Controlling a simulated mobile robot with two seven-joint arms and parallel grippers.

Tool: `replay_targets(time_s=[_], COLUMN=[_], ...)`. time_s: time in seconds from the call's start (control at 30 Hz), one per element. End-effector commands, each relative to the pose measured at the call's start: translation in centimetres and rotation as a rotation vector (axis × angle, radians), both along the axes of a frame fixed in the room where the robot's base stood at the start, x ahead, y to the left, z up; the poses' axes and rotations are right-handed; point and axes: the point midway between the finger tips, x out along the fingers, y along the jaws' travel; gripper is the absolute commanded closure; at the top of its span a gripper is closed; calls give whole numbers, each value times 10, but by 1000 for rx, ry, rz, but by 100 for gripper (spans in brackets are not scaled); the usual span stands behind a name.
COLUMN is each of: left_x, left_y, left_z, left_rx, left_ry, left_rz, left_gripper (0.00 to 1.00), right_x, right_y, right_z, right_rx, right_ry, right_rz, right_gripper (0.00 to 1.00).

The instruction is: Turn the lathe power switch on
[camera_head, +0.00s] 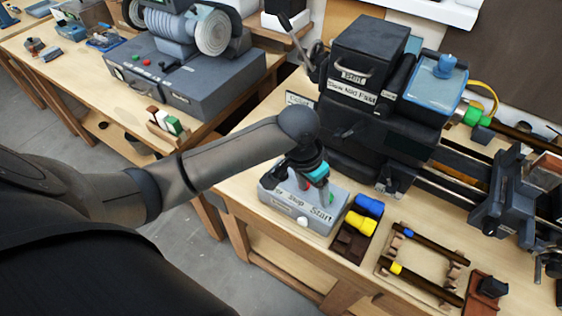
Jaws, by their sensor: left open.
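The lathe (360,120) is a dark machine with its headstock at the upper middle and its bed running right. In front of it on the bench is a grey control box (320,228) with labels that read "Stop" and "Start" and a white knob (302,222) on its front. My left gripper (301,190) is open, pointing down at the top of this box. Its fingers partly cover the top, where bits of red and green show between and beside them. I cannot tell if a fingertip touches anything. My right gripper is out of view.
A dark holder with blue (370,205) and yellow (361,224) handled pieces stands just right of the box. A wooden rack (420,268) lies further right. A second bench with a grey grinder (185,75) is at the upper left. Grey floor shows between the benches.

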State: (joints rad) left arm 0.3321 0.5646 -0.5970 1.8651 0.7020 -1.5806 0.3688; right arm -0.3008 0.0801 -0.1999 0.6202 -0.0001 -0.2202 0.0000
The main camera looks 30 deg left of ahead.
Motion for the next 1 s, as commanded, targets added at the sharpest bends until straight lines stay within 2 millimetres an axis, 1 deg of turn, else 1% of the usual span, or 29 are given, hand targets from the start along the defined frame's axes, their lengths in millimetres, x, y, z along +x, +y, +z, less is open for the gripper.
replay_targets(time_s=[0.03, 0.17, 0.2, 0.3, 0.4, 0.53, 0.67, 0.77, 0.87, 1.0], left_x=[11, 28, 33, 41, 46, 48, 48, 48, 47, 47], left_y=[13, 42, 51, 74, 93, 107, 111, 111, 111, 111], left_z=[13, 42, 52, 75, 94, 110, 112, 102, 86, 55], left_rx=[24, 72, 85, 112, 130, 139, 142, 142, 143, 142], left_ry=[8, 58, 71, 105, 132, 154, 164, 167, 167, 167], left_rz=[14, 72, 95, 156, 212, 260, 278, 278, 277, 276], left_gripper=[29, 29, 29, 29, 29, 29, 29, 29, 29, 29], right_x=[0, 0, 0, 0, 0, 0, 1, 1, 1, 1], right_y=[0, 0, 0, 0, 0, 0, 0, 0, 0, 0], right_z=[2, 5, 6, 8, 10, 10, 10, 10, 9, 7], right_rx=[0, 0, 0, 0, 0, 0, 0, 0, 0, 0], right_ry=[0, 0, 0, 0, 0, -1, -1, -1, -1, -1], right_rz=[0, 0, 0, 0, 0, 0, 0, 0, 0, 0], right_gripper=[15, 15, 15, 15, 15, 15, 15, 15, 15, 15])
